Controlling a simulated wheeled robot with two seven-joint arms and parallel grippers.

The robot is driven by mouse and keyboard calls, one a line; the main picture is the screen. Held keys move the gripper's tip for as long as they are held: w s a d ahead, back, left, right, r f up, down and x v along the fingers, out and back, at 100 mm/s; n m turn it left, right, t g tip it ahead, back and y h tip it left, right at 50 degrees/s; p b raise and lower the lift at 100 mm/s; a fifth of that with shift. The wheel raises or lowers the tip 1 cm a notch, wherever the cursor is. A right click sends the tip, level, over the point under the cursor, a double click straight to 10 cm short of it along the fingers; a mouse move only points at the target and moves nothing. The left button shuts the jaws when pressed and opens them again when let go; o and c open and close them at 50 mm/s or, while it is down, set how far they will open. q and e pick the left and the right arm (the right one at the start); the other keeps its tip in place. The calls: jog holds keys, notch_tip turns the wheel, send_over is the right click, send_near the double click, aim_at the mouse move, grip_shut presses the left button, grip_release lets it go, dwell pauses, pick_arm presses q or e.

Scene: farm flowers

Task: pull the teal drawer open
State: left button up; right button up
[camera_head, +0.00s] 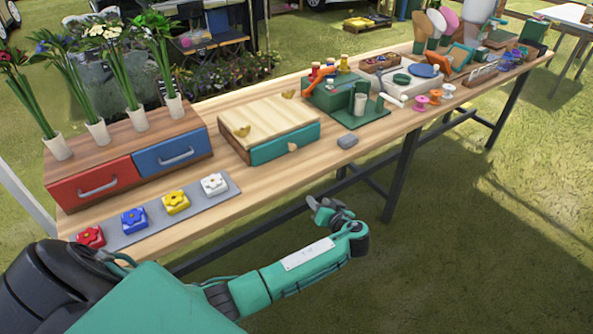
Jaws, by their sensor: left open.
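The teal drawer (268,152) is the front of a light wooden box (262,115) on the table. It looks shut, its face about level with the box front. A small tan knob (292,147) sits at its middle. My left gripper (322,207) is in front of the table's near edge, below and a little right of the knob in the picture. It is open, empty and apart from the drawer. My right gripper is out of view.
On the left stand a cabinet with red (95,184) and blue (172,154) drawers, and a grey strip (150,217) with flower blocks. A green board (365,112) with items is farther right. Bare wood lies before the drawer.

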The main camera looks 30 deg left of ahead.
aim_at(293, 148)
pick_arm(q)
notch_tip(293, 148, up, 12)
jog(key=n+y+b, duration=0.4)
jog(key=n, duration=0.4)
jog(key=shift+g, duration=0.5)
jog(key=x, duration=0.4)
jog(key=p+x, duration=0.1)
jog(key=x, duration=0.3)
jog(key=p+x, duration=0.1)
jog(key=x, duration=0.3)
jog(key=shift+a+r, duration=0.3)
jog(key=shift+a, duration=0.05)
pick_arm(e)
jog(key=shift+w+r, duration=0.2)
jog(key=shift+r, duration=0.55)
pick_arm(q)
grip_shut()
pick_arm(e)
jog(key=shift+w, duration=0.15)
